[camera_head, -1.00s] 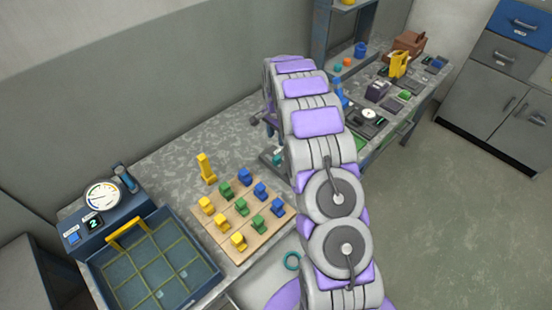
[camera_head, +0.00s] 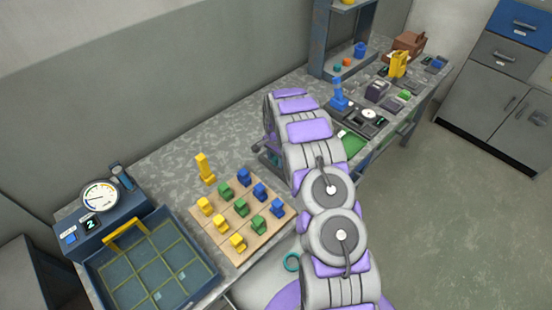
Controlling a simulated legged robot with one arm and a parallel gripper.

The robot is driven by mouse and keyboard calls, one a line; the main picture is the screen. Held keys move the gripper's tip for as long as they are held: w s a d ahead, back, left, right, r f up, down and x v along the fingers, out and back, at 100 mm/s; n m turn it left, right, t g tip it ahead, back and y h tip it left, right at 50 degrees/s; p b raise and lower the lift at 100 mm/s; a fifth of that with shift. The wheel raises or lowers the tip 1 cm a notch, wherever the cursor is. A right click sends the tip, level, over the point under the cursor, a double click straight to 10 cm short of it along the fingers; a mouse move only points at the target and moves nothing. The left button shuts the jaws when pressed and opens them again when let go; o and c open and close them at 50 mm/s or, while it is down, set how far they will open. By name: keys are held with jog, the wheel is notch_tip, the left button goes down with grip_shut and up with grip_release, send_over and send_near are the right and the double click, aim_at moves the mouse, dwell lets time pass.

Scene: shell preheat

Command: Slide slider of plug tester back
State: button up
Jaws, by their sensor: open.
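A low dark grey device (camera_head: 262,158), perhaps the plug tester, shows in part on the bench just left of my arm. Its slider cannot be made out. My gripper (camera_head: 272,152) is down beside this device, at the far end of my bent arm. My arm hides most of the gripper and much of the device. The jaws are open, but I cannot tell whether they touch anything.
A wooden board (camera_head: 221,238) carries several yellow, green and blue plugs. A yellow piece (camera_head: 205,168) stands behind it. A blue gridded tray (camera_head: 180,248) with a gauge (camera_head: 101,197) is at left. More devices crowd the right bench, including a blue-topped one (camera_head: 339,96).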

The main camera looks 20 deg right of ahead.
jog(key=shift+c, duration=0.4)
grip_shut()
